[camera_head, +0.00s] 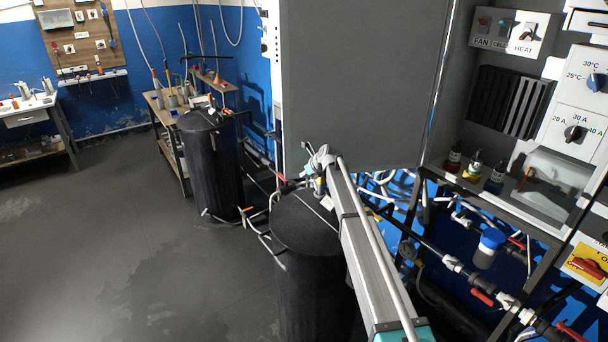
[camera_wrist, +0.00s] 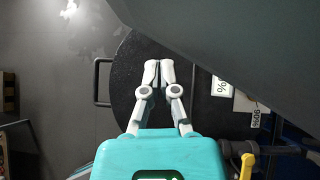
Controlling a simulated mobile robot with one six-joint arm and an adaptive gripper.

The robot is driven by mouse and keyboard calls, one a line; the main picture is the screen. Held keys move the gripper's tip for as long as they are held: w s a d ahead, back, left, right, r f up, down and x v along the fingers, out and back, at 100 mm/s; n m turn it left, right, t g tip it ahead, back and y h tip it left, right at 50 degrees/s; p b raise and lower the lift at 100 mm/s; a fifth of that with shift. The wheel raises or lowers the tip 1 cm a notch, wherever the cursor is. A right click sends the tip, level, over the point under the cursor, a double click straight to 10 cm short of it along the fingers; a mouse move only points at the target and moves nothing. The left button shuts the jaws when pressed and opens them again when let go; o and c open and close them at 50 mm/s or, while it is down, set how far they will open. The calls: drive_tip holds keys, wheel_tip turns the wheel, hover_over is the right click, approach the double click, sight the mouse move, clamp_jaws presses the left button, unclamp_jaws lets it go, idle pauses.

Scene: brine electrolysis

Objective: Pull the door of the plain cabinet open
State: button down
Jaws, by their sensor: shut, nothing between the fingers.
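The plain cabinet shows a large flat grey panel (camera_head: 362,85), apparently its door, in the upper middle of the head view. No handle shows on this face, and I cannot tell how far it stands open. My gripper (camera_head: 308,172) is at the panel's lower left corner, small and partly hidden by my own arm. In the wrist view my gripper (camera_wrist: 158,65) has its two fingertips together, with nothing between them. The grey panel (camera_wrist: 245,40) fills the upper right there, its edge close to the fingertips. I cannot tell whether they touch it.
A black barrel (camera_head: 305,225) stands below my gripper; its round lid (camera_wrist: 130,90) lies under the fingers in the wrist view. Another black barrel (camera_head: 210,165) stands farther back. Pipes and valves (camera_head: 455,263) run at the right. The floor (camera_head: 110,240) at left is clear.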

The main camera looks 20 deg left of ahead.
drive_tip(key=s+d+r+p, duration=0.6)
drive_tip(key=s+r+p, duration=0.1)
drive_tip(key=s, duration=0.2)
idle(0.6)
drive_tip(key=shift+s, duration=0.15)
idle(0.4)
